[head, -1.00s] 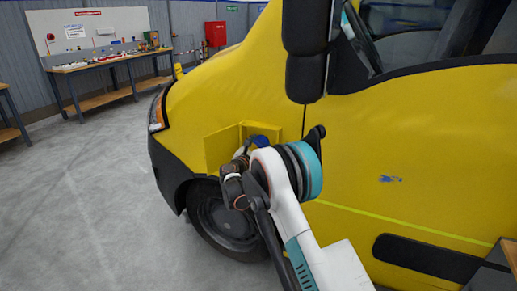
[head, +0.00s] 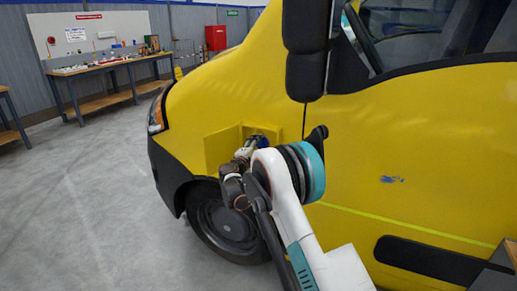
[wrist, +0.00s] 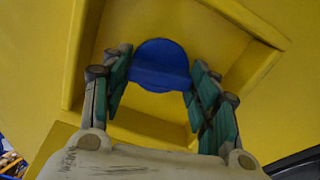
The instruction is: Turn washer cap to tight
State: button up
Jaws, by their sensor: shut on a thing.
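The blue washer cap (wrist: 160,66) sits inside a yellow box-like recess on the van's side, in the middle of the wrist view. My gripper (wrist: 160,82) has one finger on each side of the cap and is shut on it. In the head view the cap (head: 262,141) is a small blue patch, partly hidden by my gripper (head: 256,143). No tight mark shows, so I cannot tell how far the cap is turned.
Yellow walls of the recess (head: 222,150) stand close around my gripper. The yellow van (head: 400,140) fills the right side, with a black mirror (head: 307,45) above my arm. A workbench (head: 110,68) stands at the back left. The grey floor (head: 90,200) at left is clear.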

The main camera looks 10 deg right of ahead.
jog(key=shift+m, duration=1.1)
jog(key=o, duration=1.1)
jog(key=shift+c, duration=0.2)
jog(key=v, duration=1.2)
jog(key=shift+d, duration=0.1)
